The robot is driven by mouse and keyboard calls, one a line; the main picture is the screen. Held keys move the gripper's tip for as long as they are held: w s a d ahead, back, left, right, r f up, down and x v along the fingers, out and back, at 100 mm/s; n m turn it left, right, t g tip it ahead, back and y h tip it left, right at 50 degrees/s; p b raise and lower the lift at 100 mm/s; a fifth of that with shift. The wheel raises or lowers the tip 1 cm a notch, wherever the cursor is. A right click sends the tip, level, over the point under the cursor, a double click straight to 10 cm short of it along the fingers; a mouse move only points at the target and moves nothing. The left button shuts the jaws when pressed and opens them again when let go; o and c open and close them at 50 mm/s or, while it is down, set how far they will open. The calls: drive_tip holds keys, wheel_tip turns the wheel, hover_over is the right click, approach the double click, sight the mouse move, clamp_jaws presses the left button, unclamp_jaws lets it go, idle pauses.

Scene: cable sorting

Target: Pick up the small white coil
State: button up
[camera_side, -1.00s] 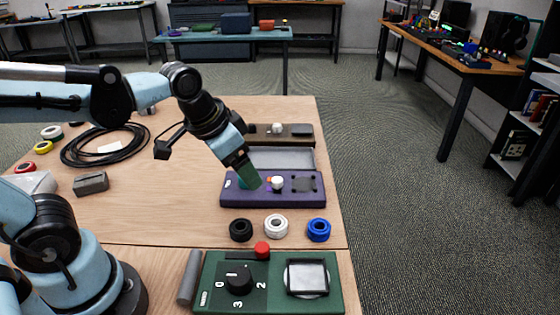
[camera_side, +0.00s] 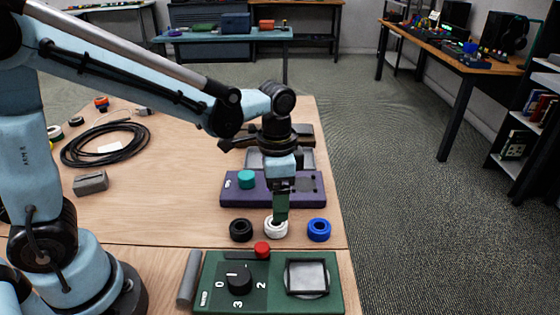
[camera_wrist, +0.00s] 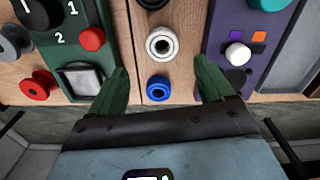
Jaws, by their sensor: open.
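The small white coil (camera_side: 276,229) lies on the wooden table between a black coil (camera_side: 241,230) and a blue coil (camera_side: 319,230). My gripper (camera_side: 281,218) points down over the white coil in the side view, its green fingers covering part of the coil's back. In the wrist view the white coil (camera_wrist: 162,43) shows ahead of the open green fingers, roughly midway between their lines. The blue coil (camera_wrist: 158,88) shows between the fingers in that view. Nothing is held. Whether the fingertips touch the white coil cannot be told.
A green box (camera_side: 222,300) with a dial and red button (camera_side: 262,249) stands in front. A purple box (camera_side: 234,200) with a teal knob (camera_side: 246,179) stands behind. A black cable loop (camera_side: 104,143) and a grey block (camera_side: 90,182) lie to the left.

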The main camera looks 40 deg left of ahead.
sight(276, 225)
drive_tip(key=shift+a+f, duration=0.2)
drive_tip(key=shift+f, duration=3.8)
drive_tip(key=shift+c, duration=0.5)
drive_tip(key=c, duration=1.1)
drive_tip(key=shift+o, duration=0.2)
drive_tip(key=shift+r, duration=0.1)
drive_tip(key=shift+r, duration=0.45)
drive_tip(key=r, duration=0.3)
drive_tip(key=shift+s+d+r, duration=0.25)
drive_tip(key=shift+d+r, duration=0.05)
drive_tip(key=s+d+r, duration=0.6)
drive_tip(key=s+d, duration=0.1)
drive_tip(key=d, duration=0.1)
drive_tip(key=shift+s+r, duration=0.2)
